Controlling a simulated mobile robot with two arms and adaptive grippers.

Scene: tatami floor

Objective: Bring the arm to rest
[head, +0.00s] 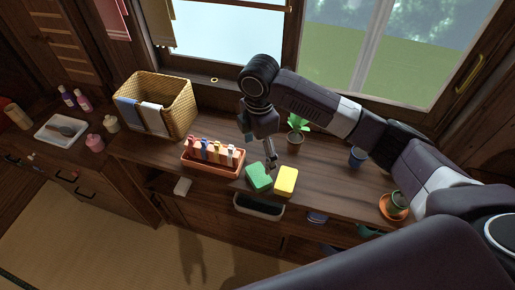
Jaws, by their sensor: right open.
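My right arm comes in from the right and reaches across the wooden counter. Its right gripper (271,160) points down above the counter, just behind a green sponge (258,177). It is open, and nothing shows between its fingers. A yellow sponge (286,181) lies to the right of the green one. Whether the fingertips touch the green sponge cannot be told. My left gripper is not in the picture.
A wicker basket (181,92) with cloths stands farther left. Potted plants (297,138) and (396,203) stand behind and to the right. A window backs the counter (340,185).

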